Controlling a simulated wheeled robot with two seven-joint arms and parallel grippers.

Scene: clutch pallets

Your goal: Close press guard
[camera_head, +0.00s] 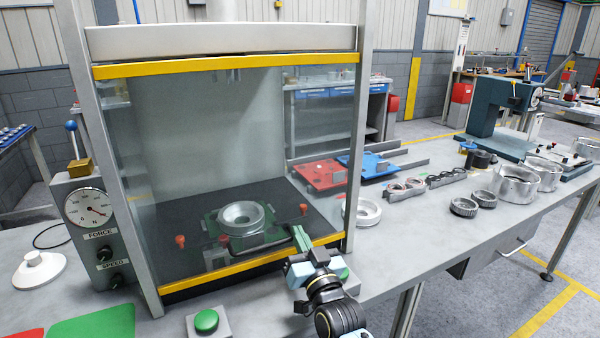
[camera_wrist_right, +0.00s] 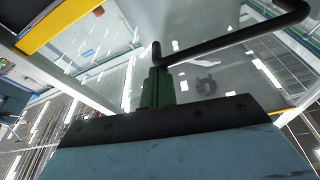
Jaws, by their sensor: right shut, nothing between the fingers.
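The press guard (camera_head: 165,160) is a clear panel between an upper yellow bar (camera_head: 225,66) and a lower yellow bar (camera_head: 240,268). The lower bar is down near the front of the press base. My right gripper (camera_head: 300,238), with green fingers, is shut and empty in front of the guard, near the right end of the lower bar. In the right wrist view, its fingers (camera_wrist_right: 157,88) are close to the end of a black bent handle (camera_wrist_right: 235,40); contact cannot be told. A yellow bar (camera_wrist_right: 70,20) also shows there. My left gripper is out of view.
Behind the guard, a metal ring part (camera_head: 241,217) sits on a green fixture. A force gauge box (camera_head: 90,220) stands left, a green button (camera_head: 206,321) in front. Rings (camera_head: 463,207) and red and blue trays (camera_head: 325,174) lie on the bench to the right.

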